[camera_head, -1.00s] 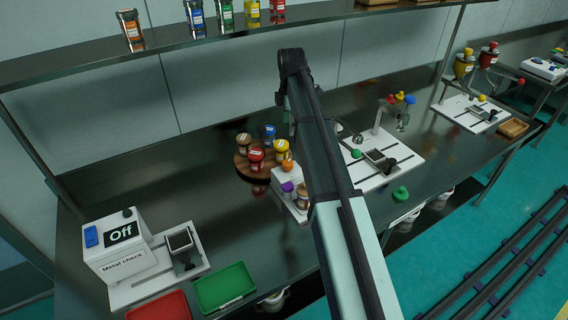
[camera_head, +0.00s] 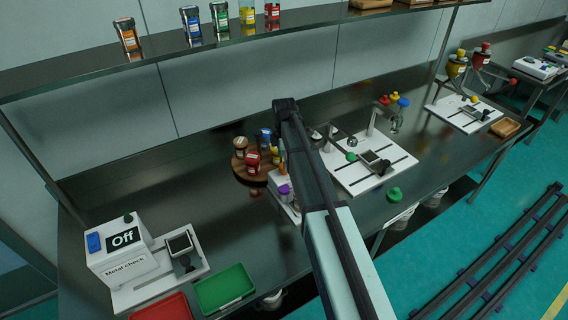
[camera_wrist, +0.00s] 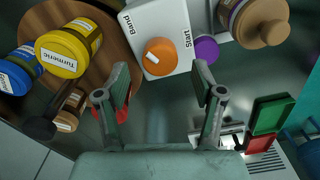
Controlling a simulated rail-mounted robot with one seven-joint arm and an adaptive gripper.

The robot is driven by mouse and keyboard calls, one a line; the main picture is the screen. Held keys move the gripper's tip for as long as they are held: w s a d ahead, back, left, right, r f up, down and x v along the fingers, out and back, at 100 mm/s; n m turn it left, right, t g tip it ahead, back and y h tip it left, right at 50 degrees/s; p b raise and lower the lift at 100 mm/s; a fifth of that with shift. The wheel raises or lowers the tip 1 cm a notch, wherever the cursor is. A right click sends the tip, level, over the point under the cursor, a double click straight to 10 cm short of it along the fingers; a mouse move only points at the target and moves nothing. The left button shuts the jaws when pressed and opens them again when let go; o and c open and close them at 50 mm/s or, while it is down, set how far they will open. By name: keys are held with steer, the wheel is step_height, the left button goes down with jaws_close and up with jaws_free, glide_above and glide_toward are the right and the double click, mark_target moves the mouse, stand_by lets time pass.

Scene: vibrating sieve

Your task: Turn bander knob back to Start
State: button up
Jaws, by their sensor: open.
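The bander is a white box (camera_wrist: 186,22) with "Band" and "Start" printed on it, upper middle in the wrist view. Its round orange knob (camera_wrist: 161,55) sits between the two words, with a small pale mark on its left side. I cannot tell which word the knob is set to. My gripper (camera_wrist: 162,72) is open and empty, its fingers apart on either side of the knob in the picture; no contact is visible. In the head view the bander (camera_head: 274,181) is mostly hidden behind my arm, and the knob is not clearly visible.
A round wooden stand (camera_wrist: 122,40) with spice jars, including a yellow Turmeric jar (camera_wrist: 68,52), is left of the bander. A purple-capped jar (camera_wrist: 207,49) is close on its right. The metal check (camera_head: 122,250) reads Off.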

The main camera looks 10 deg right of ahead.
steer(key=shift+f+p, duration=0.3)
steer(key=shift+f, duration=1.4)
steer(key=c, duration=1.1)
